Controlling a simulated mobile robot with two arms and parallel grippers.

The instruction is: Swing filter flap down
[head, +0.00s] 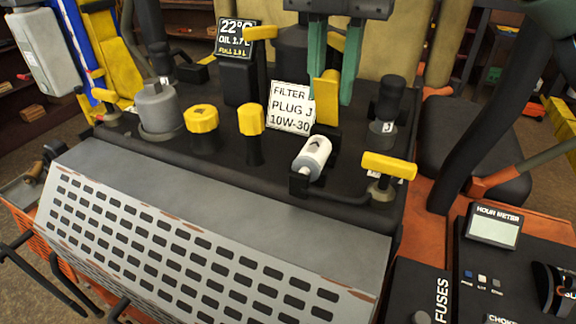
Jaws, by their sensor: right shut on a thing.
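A yellow upright flap (326,108), which looks like the filter flap, stands on a dark base on the black engine deck (225,160), just right of a white sign (290,107) reading "FILTER PLUG J 10W-30". My right gripper (331,88) comes down from the top with two teal fingers. It is shut on the upper part of the yellow flap, one finger at each side. The flap's top is near the fingers and its hinge is not clearly seen. My left gripper is not in view.
A white cylinder (312,157) lies in a black holder in front of the flap. A yellow T-handle (388,165) and a dark capped post (388,105) stand to the right. Yellow knobs (201,119) and a grey canister (157,107) stand left. A slotted grey cover (210,235) fills the front.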

